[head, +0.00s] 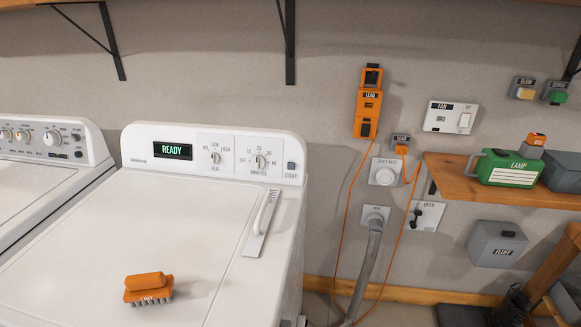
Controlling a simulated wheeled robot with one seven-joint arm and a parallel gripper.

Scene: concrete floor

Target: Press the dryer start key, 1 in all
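The dryer (215,150) is white and stands at the left centre, with its control panel along the back of its top. The start key (291,166) is a small grey square button at the right end of this panel, above the printed word START. The dryer display (173,151) reads READY in green. A heat knob (215,158) and a minutes knob (262,161) sit between the display and the key. Nothing covers the key. I cannot make out my gripper in this view.
An orange brush (148,288) lies on the dryer top, near a white handle (261,222) labelled LINT. A second white machine (45,150) stands at left.

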